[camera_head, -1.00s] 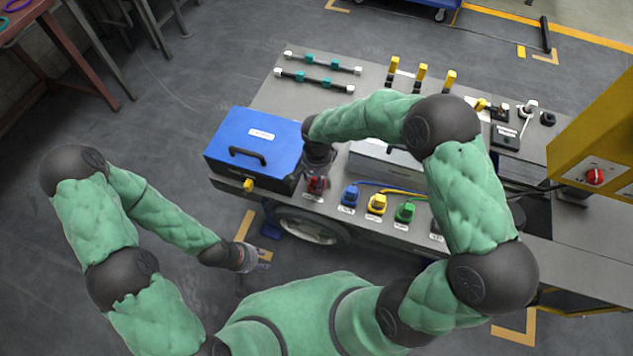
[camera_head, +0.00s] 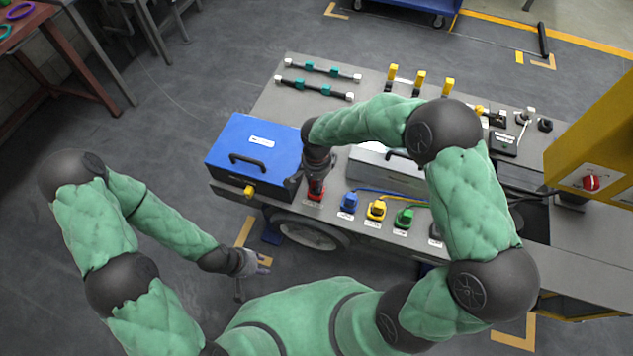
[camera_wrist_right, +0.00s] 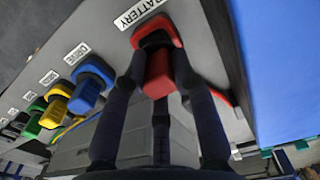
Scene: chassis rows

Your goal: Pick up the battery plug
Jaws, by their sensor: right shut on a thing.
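The red battery plug (camera_wrist_right: 157,70) sits at the edge of the bench, beside a BATTERY label (camera_wrist_right: 141,13) in the right wrist view. It also shows in the head view (camera_head: 316,191), partly covered from above. My right gripper (camera_wrist_right: 160,88) is shut on the plug, with its dark fingers around the red body. The plug's upper end is still at its red base on the bench, and I cannot tell whether it is seated. My left gripper (camera_head: 264,264) is open and empty, low over the floor in front of the bench.
Blue (camera_head: 349,202), yellow (camera_head: 376,209) and green (camera_head: 404,217) plugs stand in a row to the right of the red one. A blue box (camera_head: 230,140) with a black handle stands close on the left. A yellow cabinet (camera_head: 602,140) rises at the right.

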